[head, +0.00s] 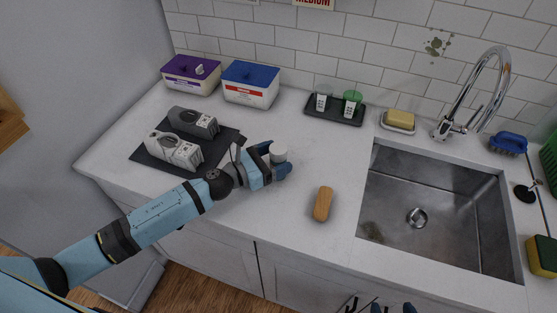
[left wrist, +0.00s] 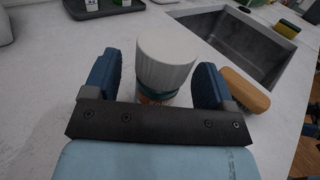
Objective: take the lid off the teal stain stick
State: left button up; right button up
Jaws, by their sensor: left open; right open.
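The stain stick stands upright on the counter, with a white ridged lid (left wrist: 166,55) on top and a teal band (left wrist: 160,92) below it in the left wrist view. The white lid also shows in the head view (head: 279,150). My left gripper (head: 277,167) is open, with its blue fingers on either side of the stick. In the left wrist view the gripper (left wrist: 155,82) has a gap to the left finger; contact at the right finger is unclear. The stick's lower part is hidden behind the gripper. My right gripper (head: 392,308) is open and empty at the bottom edge of the head view.
A wooden-backed brush (head: 323,204) lies right of the left gripper, before the sink (head: 440,205). A dark mat (head: 145,154) with two grey-white devices lies left. Two tubs, a black tray (head: 335,108) and a soap dish (head: 398,122) line the back. Counter between is clear.

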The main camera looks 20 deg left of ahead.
pick_arm(q)
jog(key=shift+w+d, duration=0.35)
jog(key=shift+c, duration=0.2)
jog(key=c, duration=1)
jog(key=shift+a+r, duration=0.1)
